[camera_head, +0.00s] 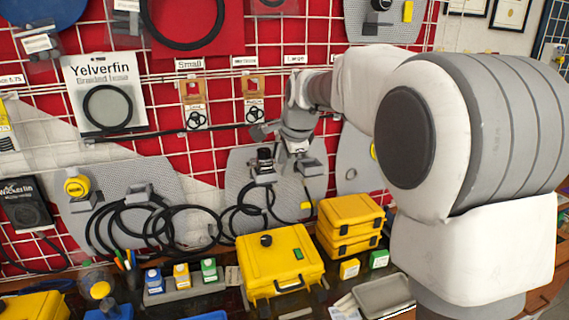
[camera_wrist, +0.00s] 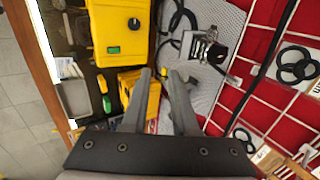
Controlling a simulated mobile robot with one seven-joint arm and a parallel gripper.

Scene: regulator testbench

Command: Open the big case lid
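The big yellow case (camera_head: 282,262) sits on the dark bench with its lid shut. A black knob and a green label show on its top, and a handle on its front side. In the wrist view the big case (camera_wrist: 122,28) is at the upper left, beyond my fingertips. My gripper (camera_wrist: 162,75) is open and empty, its two grey fingers apart and not touching the case. In the head view my wrist (camera_head: 295,130) is above and behind the case, near the wall grid; the fingers are hard to make out there.
Stacked smaller yellow cases (camera_head: 350,225) stand right of the big case. Small coloured boxes (camera_head: 180,276) stand to its left, and a grey tray (camera_head: 384,295) to the right. Black hoses (camera_head: 150,222) and brackets hang on the red wall behind.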

